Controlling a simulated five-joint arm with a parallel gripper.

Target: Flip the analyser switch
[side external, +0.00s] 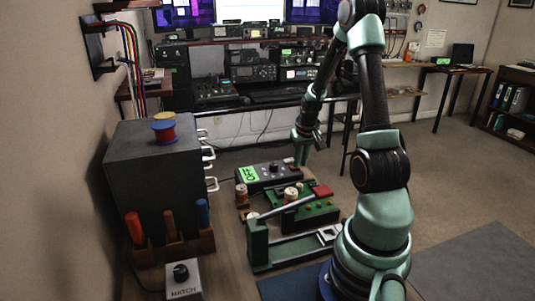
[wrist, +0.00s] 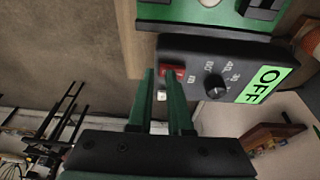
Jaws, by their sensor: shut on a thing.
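The analyser is a dark box (side external: 266,178) on the bench, with a black knob and a lit green display reading OFF. The analyser (wrist: 200,48) also shows in the wrist view, with its knob (wrist: 214,87), OFF display (wrist: 264,85) and red switch (wrist: 175,72) at one end. The switch (side external: 294,165) is at the box's right end in the side view. My gripper (wrist: 164,76) has its green fingers at the red switch, shut on it; the fingers partly hide it. In the side view my gripper (side external: 308,142) is small and dark above that end.
A grey MATCH box (side external: 183,279) stands front left, near a wooden rack (side external: 172,248) of coloured handles. A dark cabinet (side external: 150,175) borders the left.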

